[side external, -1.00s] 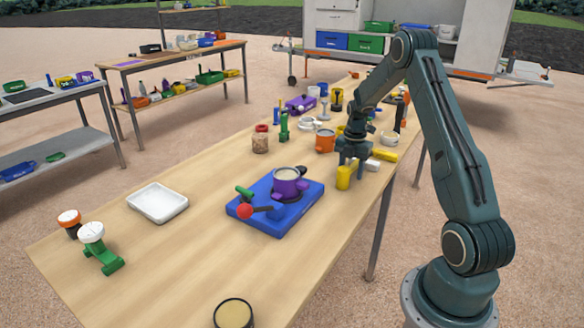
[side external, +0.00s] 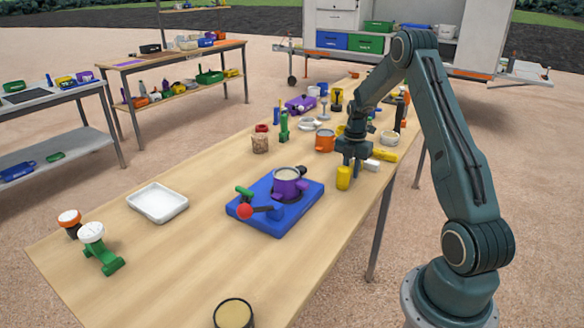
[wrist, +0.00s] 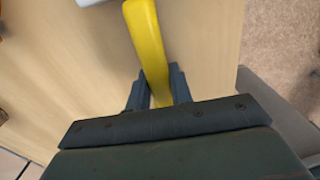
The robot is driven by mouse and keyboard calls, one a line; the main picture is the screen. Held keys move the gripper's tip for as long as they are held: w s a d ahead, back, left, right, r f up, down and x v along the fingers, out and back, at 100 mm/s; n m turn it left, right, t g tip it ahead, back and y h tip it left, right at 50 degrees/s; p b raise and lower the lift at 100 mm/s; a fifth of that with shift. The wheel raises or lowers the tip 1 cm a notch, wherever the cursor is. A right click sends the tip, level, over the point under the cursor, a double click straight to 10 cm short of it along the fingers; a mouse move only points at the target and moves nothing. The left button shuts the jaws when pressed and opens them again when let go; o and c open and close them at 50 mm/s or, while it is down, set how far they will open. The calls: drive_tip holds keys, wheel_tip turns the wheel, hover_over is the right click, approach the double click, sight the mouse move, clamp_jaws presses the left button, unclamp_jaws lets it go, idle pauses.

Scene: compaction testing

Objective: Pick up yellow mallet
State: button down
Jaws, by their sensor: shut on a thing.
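The yellow mallet is held in my gripper (side external: 350,163), whose fingers are shut on a yellow bar-like part of it (wrist: 148,40). In the wrist view this part runs from between the fingers up to the top edge. In the side view a short yellow end (side external: 343,178) shows just below and in front of the fingers, and a longer yellow piece (side external: 385,157) shows behind them to the right. My gripper hides how these parts join. The mallet is low, at or close to the wooden table; I cannot tell whether it touches.
A white block (side external: 372,165) lies close to the gripper. An orange cup (side external: 325,140) stands to its left. A blue base (side external: 275,218) with a purple pot (side external: 289,185) stands in front. The table's right edge (wrist: 241,50) is near.

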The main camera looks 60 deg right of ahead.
sight(351, 166)
drive_tip(key=shift+r, duration=0.15)
wheel_tip(351, 166, up, 20)
idle(0.6)
idle(0.3)
drive_tip(key=c, duration=1.8)
unclamp_jaws()
clamp_jaws()
drive_tip(key=w+a+f+n, duration=0.2)
drive_tip(key=w+a+n, duration=0.1)
drive_tip(key=a, duration=0.7)
drive_tip(key=w+a+f+n, duration=0.1)
drive_tip(key=w+a+n, duration=0.2)
drive_tip(key=w+a, duration=0.3)
drive_tip(key=a, duration=0.4)
drive_tip(key=shift+w+a+f, duration=0.15)
drive_tip(key=shift+w+f, duration=0.15)
drive_tip(key=shift+f, duration=0.05)
drive_tip(key=shift+f, duration=0.2)
